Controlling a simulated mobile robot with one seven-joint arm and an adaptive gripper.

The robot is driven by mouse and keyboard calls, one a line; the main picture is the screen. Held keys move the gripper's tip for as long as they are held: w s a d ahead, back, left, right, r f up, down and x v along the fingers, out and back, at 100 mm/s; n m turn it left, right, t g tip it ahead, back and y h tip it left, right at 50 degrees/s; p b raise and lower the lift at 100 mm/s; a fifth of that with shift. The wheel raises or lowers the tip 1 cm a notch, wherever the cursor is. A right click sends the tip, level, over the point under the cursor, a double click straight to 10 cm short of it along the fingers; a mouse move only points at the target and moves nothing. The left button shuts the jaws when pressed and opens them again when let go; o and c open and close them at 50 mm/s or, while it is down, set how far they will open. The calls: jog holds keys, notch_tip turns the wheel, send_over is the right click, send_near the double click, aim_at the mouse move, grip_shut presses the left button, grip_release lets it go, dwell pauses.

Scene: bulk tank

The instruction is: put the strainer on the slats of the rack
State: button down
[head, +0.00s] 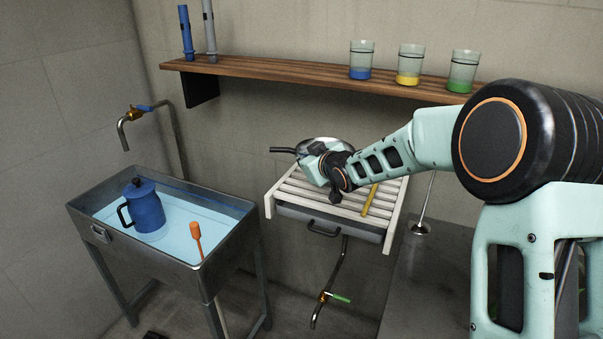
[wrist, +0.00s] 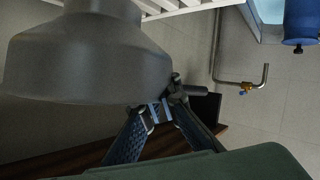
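In the wrist view the strainer's grey body (wrist: 70,62) is large and close. The fingertips of my gripper (wrist: 158,112) come together on a dark part at its edge, apparently the handle. White slats of the rack (wrist: 185,5) show past the body at the top. I cannot tell whether the strainer touches the slats.
A yellow stick (head: 370,200) lies on the slats at right. A sink of water (head: 180,263) holding a blue pot (head: 145,208) and an orange-headed tool (head: 196,238) stands left. A shelf (head: 300,77) with cups runs behind. A metal rod (head: 427,200) stands right.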

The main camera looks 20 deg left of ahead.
jog(key=f, duration=0.3)
jog(key=shift+w+a+f+b, duration=0.3)
jog(key=shift+a+f, duration=0.05)
jog(key=shift+a, duration=0.05)
jog(key=shift+f, duration=0.1)
jog(key=c, duration=2.7)
grip_release()
jog(key=shift+f, duration=0.25)
jog(key=o, duration=0.5)
jog(key=shift+r, duration=0.1)
jog(key=shift+o, duration=0.2)
jog(key=shift+r, duration=0.1)
jog(key=shift+s+d+r, duration=0.1)
jog(key=shift+d, duration=0.05)
jog(key=v, duration=1.1)
jog(key=shift+s+d+p, duration=0.2)
jog(key=shift+s+p, duration=0.15)
jog(key=shift+p, duration=0.05)
